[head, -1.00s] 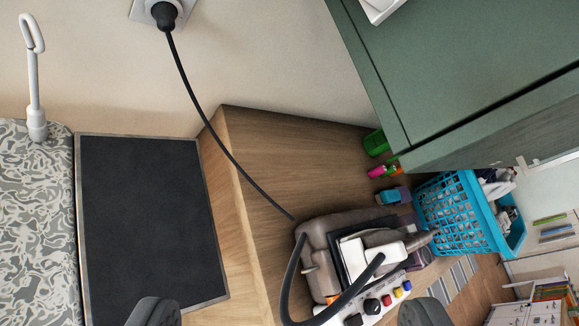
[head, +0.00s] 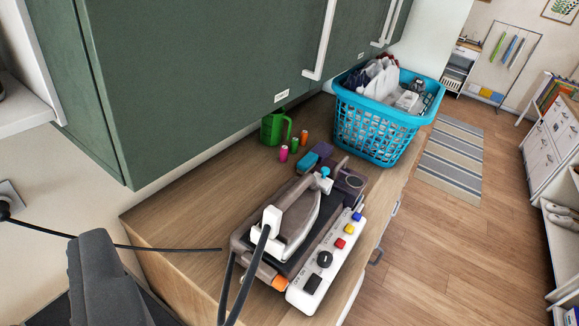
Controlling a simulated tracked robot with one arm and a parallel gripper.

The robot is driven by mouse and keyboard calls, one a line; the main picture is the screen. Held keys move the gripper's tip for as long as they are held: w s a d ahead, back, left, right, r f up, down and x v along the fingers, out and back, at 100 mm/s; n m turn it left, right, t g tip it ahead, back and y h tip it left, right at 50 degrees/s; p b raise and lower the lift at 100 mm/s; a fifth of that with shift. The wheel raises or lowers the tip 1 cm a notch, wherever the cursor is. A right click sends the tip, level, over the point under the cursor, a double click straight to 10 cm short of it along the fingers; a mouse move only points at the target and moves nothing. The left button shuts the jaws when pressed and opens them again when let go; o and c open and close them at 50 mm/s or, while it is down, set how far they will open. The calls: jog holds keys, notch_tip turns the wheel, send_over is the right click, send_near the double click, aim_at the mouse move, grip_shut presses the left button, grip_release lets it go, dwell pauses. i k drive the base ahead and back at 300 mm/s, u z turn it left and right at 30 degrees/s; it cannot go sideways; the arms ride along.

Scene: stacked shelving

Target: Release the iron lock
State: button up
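A grey and white iron (head: 297,216) rests on its grey and black steam station (head: 250,242) on the wooden cabinet top. The station has a white control panel (head: 325,262) with a dark dial and red, yellow and blue buttons. An orange part (head: 280,283) shows at the near end of the station and a light blue part (head: 325,173) near the iron's tip. I cannot tell which part is the lock. One dark finger of my gripper (head: 97,282) shows at the lower left, apart from the iron. The other finger is not visible.
A black cable (head: 165,248) runs from the wall socket to the station. A green cabinet (head: 220,70) overhangs the counter. A green cup (head: 274,128), small spools and a blue basket (head: 383,122) stand behind the iron. Open floor (head: 440,225) lies to the right.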

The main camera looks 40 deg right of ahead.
aim_at(324, 183)
jog(key=z, duration=1.1)
